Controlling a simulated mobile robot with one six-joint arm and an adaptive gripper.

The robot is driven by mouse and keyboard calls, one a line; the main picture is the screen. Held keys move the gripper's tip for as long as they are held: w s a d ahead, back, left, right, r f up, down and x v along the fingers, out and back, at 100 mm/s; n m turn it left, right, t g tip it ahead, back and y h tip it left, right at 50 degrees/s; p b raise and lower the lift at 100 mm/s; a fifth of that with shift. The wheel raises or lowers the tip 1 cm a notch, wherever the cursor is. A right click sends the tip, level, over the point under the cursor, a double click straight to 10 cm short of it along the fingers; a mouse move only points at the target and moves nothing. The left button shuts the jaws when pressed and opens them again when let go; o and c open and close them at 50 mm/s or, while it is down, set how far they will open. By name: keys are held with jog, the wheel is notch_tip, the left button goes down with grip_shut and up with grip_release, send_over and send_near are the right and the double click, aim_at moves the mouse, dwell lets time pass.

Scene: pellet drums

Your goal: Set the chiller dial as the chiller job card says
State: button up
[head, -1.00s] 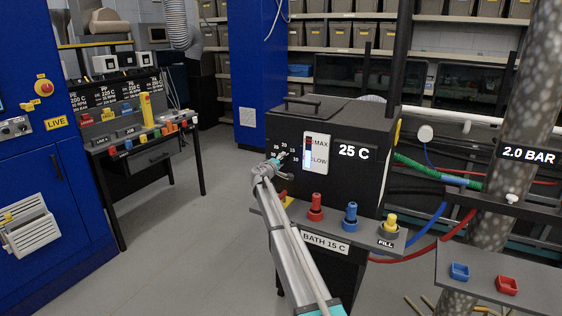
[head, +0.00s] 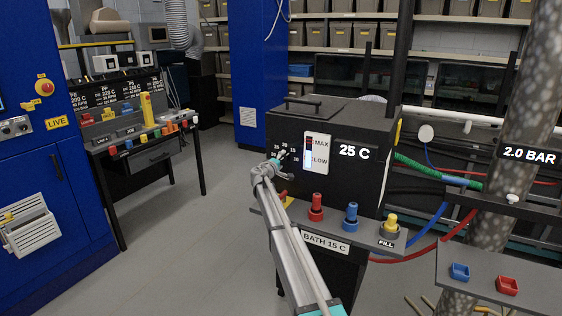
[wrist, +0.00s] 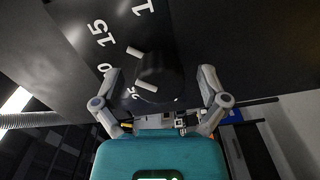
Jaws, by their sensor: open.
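The chiller (head: 345,115) is a black box with a white 25 C readout (head: 354,152) on its front. A card on the shelf below it reads BATH 15 C (head: 326,244). The dial (wrist: 160,72) is a dark round knob with white marks; the numbers 15 and 25 show around it in the wrist view. My gripper (wrist: 158,84) is open, with one finger on each side of the knob. I cannot tell whether the fingers touch it. In the head view my gripper (head: 279,160) hides most of the dial, and its setting cannot be read clearly.
Red (head: 316,207), blue (head: 351,216) and yellow (head: 390,226) fittings stand on the chiller's shelf below the dial. A level gauge (head: 315,153) sits right of the dial. A mottled column (head: 520,150) stands at the right. The floor to the left is clear.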

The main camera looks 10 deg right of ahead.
jog(key=v, duration=1.2)
dwell(0.3)
jog(key=s+d+f+m+g+y+p, duration=0.1)
jog(key=s+d+f+m+g+p, duration=0.2)
jog(key=s, duration=0.5)
jog(key=s+d+f+m+g+p, duration=0.1)
jog(key=s+d+g, duration=0.2)
jog(key=s+d, duration=0.35)
jog(key=s+d+f+m+g+y+p, duration=0.1)
jog(key=s+d+f+m+g, duration=0.15)
jog(key=s, duration=0.75)
jog(key=s+a+g+y+p, duration=0.1)
jog(key=s+g+y, duration=0.1)
jog(key=s, duration=0.7)
jog(key=s+a+f+m+g+y+p, duration=0.1)
jog(key=s+a+g+y+p, duration=0.1)
jog(key=s, duration=0.7)
jog(key=s+a+f+m+g+y+p, duration=0.1)
jog(key=s+y, duration=0.3)
jog(key=s, duration=0.5)
jog(key=shift+a+g+y+p, duration=0.3)
jog(key=shift+a+g+p, duration=0.15)
jog(key=shift+g+p, duration=0.1)
